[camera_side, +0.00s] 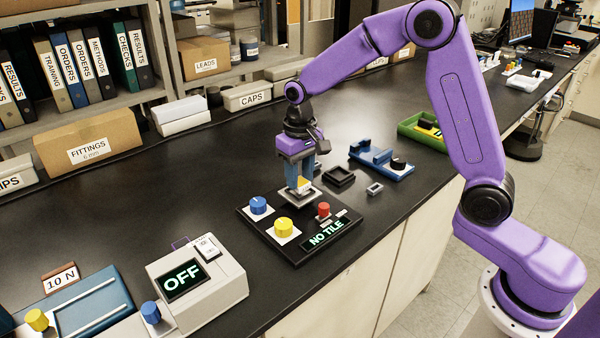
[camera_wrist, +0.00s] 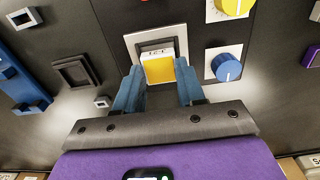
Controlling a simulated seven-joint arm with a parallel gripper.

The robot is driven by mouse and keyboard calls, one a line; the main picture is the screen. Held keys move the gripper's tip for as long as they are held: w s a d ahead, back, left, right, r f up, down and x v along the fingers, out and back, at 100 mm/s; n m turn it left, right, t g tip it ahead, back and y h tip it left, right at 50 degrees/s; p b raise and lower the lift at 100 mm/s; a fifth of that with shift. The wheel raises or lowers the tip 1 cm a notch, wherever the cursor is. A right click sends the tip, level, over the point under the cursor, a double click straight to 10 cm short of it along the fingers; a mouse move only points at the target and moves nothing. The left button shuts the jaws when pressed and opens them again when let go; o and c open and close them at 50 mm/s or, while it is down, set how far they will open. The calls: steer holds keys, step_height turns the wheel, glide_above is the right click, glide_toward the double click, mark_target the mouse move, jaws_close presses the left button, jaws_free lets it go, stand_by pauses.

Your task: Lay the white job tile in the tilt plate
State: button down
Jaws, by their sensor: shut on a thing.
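My gripper (camera_side: 300,181) is pointed down over the black panel, its blue fingers closed on the white job tile (camera_side: 304,183). The tile overlaps the plate's near part in that view. I cannot tell whether they touch. The panel display (camera_side: 325,235) reads NO TILE.
Around the plate are a blue knob (camera_side: 258,205), a yellow knob (camera_side: 283,227) and a red button (camera_side: 323,209). A dark square tray (camera_side: 339,180), a small grey frame (camera_side: 375,188) and a blue fixture (camera_side: 374,157) stand to the right. Open bench lies behind the panel.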

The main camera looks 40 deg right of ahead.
mark_target(300, 182)
steer(key=shift+f, duration=0.7)
stand_by(0.3)
steer(key=c, duration=0.6)
jaws_free()
steer(key=shift+c, duration=0.3)
steer(key=shift+r, duration=0.1)
steer(key=shift+r, duration=3.45)
